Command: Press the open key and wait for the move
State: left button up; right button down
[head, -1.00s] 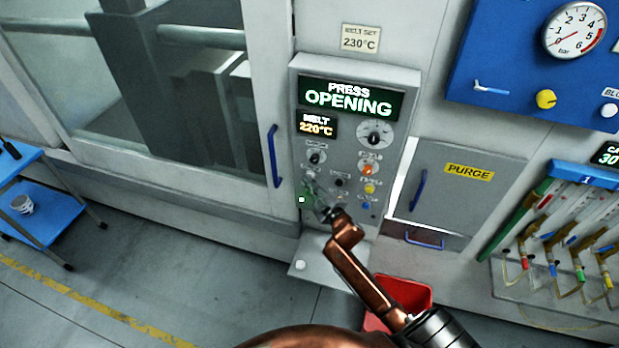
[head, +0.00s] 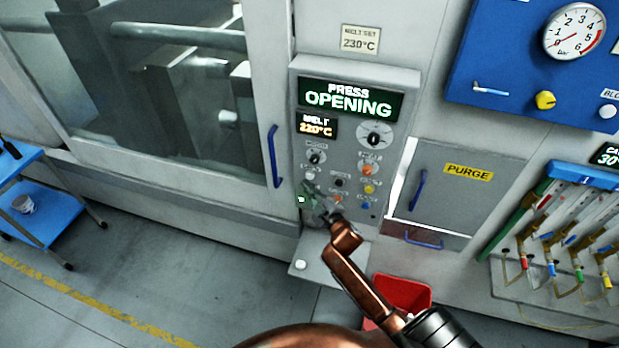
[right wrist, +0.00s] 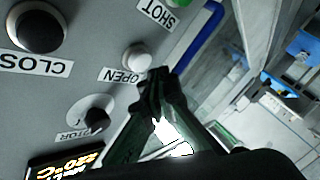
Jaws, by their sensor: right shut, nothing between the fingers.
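The white open key (right wrist: 137,58), with its OPEN label (right wrist: 122,75), shows in the right wrist view, which sees the panel upside down. My right gripper (right wrist: 156,82) is shut and empty, its fingertips right beside the key; I cannot tell whether they touch it. In the head view my right gripper (head: 310,190) is at the lower left of the control panel (head: 345,155). The panel display (head: 350,98) reads PRESS OPENING. Behind the window, the grey press blocks (head: 165,95) stand with a gap between them. My left gripper is not in view.
A blue door handle (head: 273,155) stands left of the panel. A small shelf (head: 318,262) juts out below, with a red bin (head: 402,292) beside it.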

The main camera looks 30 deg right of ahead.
jog(key=s+a+p, duration=0.1)
jog(key=s+a, duration=0.2)
jog(key=shift+s+a, duration=0.1)
jog(key=shift+a, duration=0.3)
dwell(0.7)
jog(key=s+f+m+g+b, duration=0.1)
jog(key=s+f+g+b, duration=0.3)
jog(key=f, duration=1.3)
jog(key=s+f+m+g+b, duration=0.15)
jog(key=s+f, duration=0.55)
jog(key=f, duration=0.9)
jog(key=s+f+m+g+b, duration=0.1)
jog(key=s+f+g+b, duration=0.3)
jog(key=f, duration=1.3)
jog(key=s+f+m+g+b, duration=0.2)
jog(key=s+f+b, duration=0.2)
jog(key=s+f, duration=1.35)
jog(key=s+a+f+g+b, duration=0.1)
jog(key=s+f, duration=0.3)
jog(key=s, duration=0.4)
jog(key=s+f+m+g+b, duration=0.1)
jog(key=s+f, duration=0.3)
jog(key=s, duration=0.4)
jog(key=s+a+f+m+g+y+b, duration=0.1)
jog(key=s+f+g+b, duration=0.1)
jog(key=s+f, duration=0.2)
jog(key=s, duration=0.3)
jog(key=shift+s+a+f+g, duration=0.35)
jog(key=shift+s, duration=0.05)
